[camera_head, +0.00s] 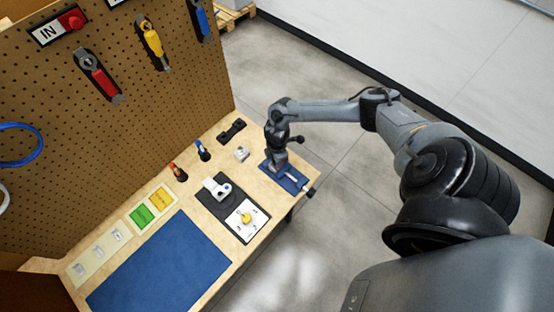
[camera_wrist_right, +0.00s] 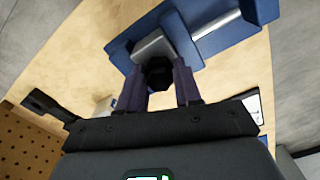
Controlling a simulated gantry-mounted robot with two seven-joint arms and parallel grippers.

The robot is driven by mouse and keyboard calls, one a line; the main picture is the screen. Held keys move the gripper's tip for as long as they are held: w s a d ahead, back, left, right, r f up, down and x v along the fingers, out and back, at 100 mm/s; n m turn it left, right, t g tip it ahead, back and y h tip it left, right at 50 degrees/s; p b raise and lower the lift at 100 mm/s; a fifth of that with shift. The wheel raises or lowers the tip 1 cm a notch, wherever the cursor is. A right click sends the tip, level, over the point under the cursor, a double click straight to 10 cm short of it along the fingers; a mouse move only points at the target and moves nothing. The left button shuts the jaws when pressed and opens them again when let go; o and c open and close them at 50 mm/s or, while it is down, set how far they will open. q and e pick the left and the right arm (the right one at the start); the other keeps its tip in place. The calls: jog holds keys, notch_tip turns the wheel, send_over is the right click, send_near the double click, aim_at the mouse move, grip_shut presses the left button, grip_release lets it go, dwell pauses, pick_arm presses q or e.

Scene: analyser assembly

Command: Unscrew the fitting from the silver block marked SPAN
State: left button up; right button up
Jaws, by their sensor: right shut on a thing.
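My right gripper (camera_head: 277,165) points down over a blue vise (camera_head: 290,181) at the right end of the bench. In the right wrist view my right gripper (camera_wrist_right: 159,69) has its two fingers either side of a black fitting (camera_wrist_right: 157,75) and is shut on it. The fitting sits against a silver block (camera_wrist_right: 153,45), which is in the blue vise (camera_wrist_right: 215,42). No SPAN marking is readable on the block. In the head view the gripper hides most of the block and fitting. My left gripper is not in view.
Left of the vise are a small grey block (camera_head: 242,154), a black holder (camera_head: 231,131) and a dark plate (camera_head: 206,205) carrying a white part and a yellow knob. A blue mat (camera_head: 165,265) lies clear at the front. A pegboard (camera_head: 120,130) with tools stands behind.

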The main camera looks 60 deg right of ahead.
jog(key=n+b, duration=0.1)
jog(key=n, duration=0.1)
jog(key=shift+f+n, duration=0.1)
jog(key=shift+n, duration=0.9)
jog(key=o, duration=1.7)
jog(key=shift+r, duration=0.2)
